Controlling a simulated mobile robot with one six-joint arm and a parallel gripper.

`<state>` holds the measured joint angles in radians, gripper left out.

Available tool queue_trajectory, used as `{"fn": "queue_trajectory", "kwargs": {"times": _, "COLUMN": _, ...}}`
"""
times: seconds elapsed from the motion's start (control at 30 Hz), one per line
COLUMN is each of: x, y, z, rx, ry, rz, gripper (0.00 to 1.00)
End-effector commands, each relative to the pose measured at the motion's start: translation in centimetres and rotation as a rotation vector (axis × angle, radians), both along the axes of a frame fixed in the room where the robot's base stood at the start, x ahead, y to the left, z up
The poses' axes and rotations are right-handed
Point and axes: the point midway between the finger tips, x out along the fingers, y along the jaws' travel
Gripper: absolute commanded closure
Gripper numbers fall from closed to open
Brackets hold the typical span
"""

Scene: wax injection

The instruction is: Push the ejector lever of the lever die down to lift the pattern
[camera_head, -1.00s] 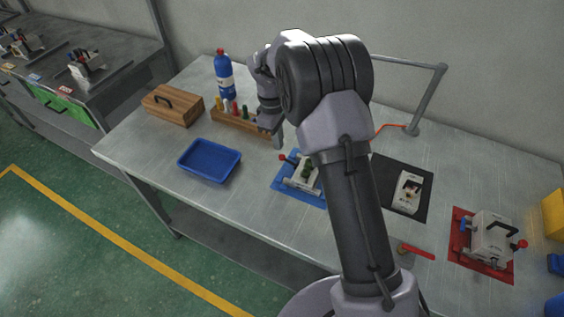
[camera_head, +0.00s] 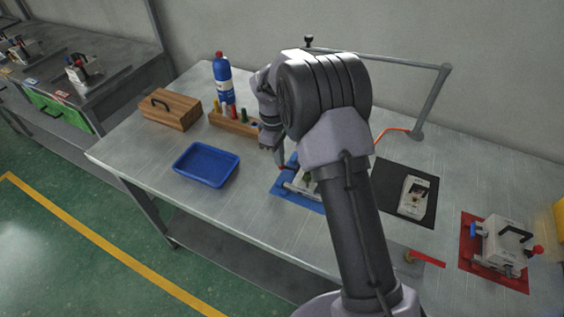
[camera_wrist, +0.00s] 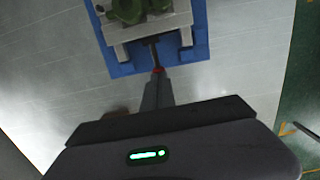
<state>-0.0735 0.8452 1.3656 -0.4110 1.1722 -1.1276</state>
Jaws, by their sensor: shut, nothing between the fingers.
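The lever die (camera_head: 299,184) sits on a blue mat (camera_head: 312,205) near the middle of the bench, partly hidden by my arm. In the wrist view its grey body (camera_wrist: 150,31) carries a dark green pattern (camera_wrist: 132,12), cut off by the top edge. The ejector lever (camera_wrist: 153,50) is a dark rod sticking out of the die toward me, with a red knob (camera_wrist: 158,70). My gripper (camera_wrist: 157,80) is shut and empty, its fingertips at the knob and seemingly touching it. In the head view the gripper (camera_head: 280,160) points down at the knob.
A blue tray (camera_head: 207,184) is left of the die. A wooden rack (camera_head: 230,124), a blue bottle (camera_head: 222,80) and a wooden box (camera_head: 170,112) stand behind. A black mat (camera_head: 421,212) and a red mat (camera_head: 517,284) with another die lie to the right.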

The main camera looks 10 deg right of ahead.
Motion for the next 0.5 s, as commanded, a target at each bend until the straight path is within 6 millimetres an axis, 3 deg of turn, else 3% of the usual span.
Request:
{"fn": "queue_trajectory", "kwargs": {"times": 0.2, "x": 1.3, "y": 1.8, "z": 1.4, "rx": 0.0, "ry": -0.001, "rz": 0.003, "gripper": 1.0}}
{"fn": "queue_trajectory", "kwargs": {"times": 0.5, "x": 1.8, "y": 2.4, "z": 1.1, "rx": 0.001, "ry": -0.001, "rz": 0.0, "gripper": 1.0}}
